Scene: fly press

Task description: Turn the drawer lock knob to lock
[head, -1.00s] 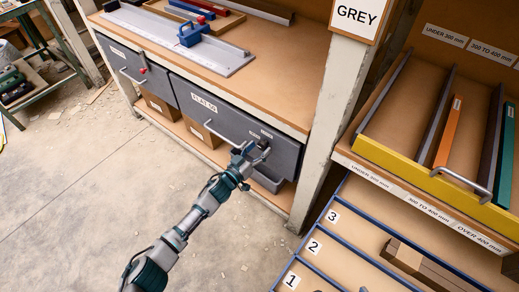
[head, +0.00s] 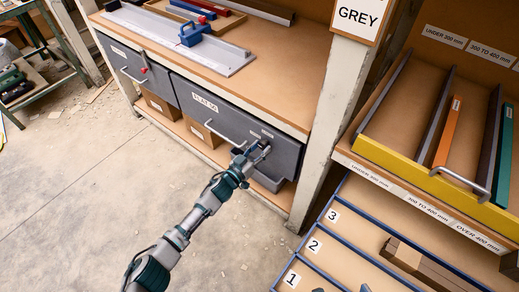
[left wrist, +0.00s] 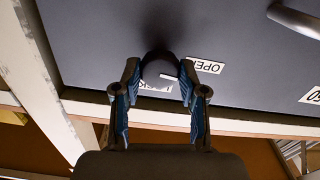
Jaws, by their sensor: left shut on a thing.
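The dark round lock knob (left wrist: 160,68) is on the front of the grey drawer (head: 222,111) labelled FLAT 50. It also shows partly in the head view, behind my gripper. My left gripper (head: 256,153) is shut on the knob; the left wrist view shows its two fingers (left wrist: 160,92) on either side. A small white mark shows on the knob. The OPEN label (left wrist: 206,65) and a partly hidden LOCK label (left wrist: 154,87) are beside it, upside down in the wrist view. The drawer looks closed. My right gripper is not clearly visible.
The drawer's bar handle (head: 224,136) is left of the knob. A pale post (head: 322,130) stands to the right, beside a yellow-fronted tray (head: 430,185).

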